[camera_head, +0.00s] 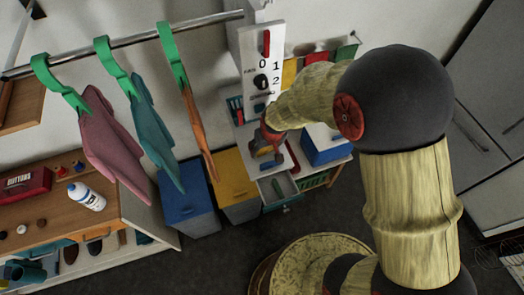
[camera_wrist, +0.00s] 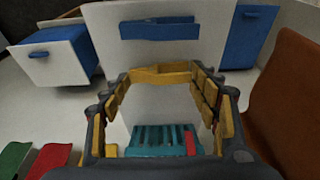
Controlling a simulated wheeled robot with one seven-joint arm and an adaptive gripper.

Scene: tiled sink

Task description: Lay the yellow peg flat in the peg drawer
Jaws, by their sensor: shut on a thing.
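My gripper (camera_wrist: 160,76) shows in the wrist view as two dark fingers with yellow pads. A yellow bar, which looks like the yellow peg (camera_wrist: 160,72), spans crosswise between the fingertips, and the gripper is shut on it. In the head view my gripper (camera_head: 265,148) is over the small white unit, above and left of an open drawer. This open drawer (camera_head: 284,198) seems to be the peg drawer; a green piece lies inside. The peg cannot be made out clearly in the head view.
A teal slatted rack (camera_wrist: 150,141) with a red piece shows below the fingers. A white panel with a blue handle (camera_wrist: 159,28) is beyond them. A blue bin (camera_head: 187,200) and a yellow bin (camera_head: 236,186) stand left of the drawer. Cloths hang from a rail (camera_head: 130,42).

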